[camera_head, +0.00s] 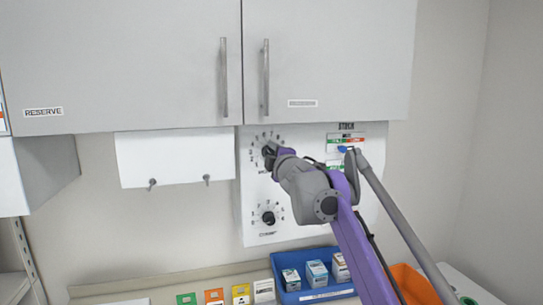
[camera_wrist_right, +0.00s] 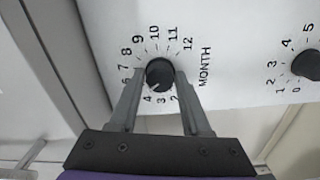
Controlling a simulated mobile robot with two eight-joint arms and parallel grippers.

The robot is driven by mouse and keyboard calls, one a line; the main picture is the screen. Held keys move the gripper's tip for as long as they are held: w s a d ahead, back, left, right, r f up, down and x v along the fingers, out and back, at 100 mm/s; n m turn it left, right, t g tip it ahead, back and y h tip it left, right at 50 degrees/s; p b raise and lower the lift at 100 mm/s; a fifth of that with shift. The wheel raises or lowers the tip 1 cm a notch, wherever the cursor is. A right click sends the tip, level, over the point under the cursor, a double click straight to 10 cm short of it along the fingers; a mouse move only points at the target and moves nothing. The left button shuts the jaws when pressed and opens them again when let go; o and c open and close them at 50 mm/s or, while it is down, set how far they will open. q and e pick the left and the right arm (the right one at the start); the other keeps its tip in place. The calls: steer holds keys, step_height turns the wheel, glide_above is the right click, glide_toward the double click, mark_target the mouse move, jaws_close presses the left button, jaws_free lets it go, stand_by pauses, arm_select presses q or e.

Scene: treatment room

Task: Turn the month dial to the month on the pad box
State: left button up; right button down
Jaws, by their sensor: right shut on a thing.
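The month dial (camera_wrist_right: 159,73) is a black round knob on a white panel, ringed by printed numbers with the word MONTH beside it. A pale mark on the knob seems to point near the 4. My right gripper (camera_wrist_right: 160,76) is shut on this knob, one finger on each side. In the head view my right gripper (camera_head: 270,153) is at the upper dial and hides part of it and its scale. Small boxes (camera_head: 316,274) stand in a blue bin (camera_head: 320,295) below; I cannot tell which is the pad box or read a month. My left gripper is out of view.
A second dial (camera_head: 268,217) sits below on the same panel (camera_head: 300,225); it also shows in the wrist view (camera_wrist_right: 307,65). Grey cupboards (camera_head: 330,60) hang above. Coloured cards (camera_head: 241,294) and an orange bin (camera_head: 413,284) line the counter.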

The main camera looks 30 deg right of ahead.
steer(key=shift+c, duration=1.8)
jaws_free()
steer(key=shift+s, duration=0.1)
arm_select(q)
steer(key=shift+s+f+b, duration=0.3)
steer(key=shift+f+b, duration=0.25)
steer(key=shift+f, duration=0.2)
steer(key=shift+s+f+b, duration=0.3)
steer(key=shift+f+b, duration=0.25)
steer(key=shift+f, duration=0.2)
arm_select(e)
steer(key=v, duration=1)
steer(key=shift+s, duration=0.35)
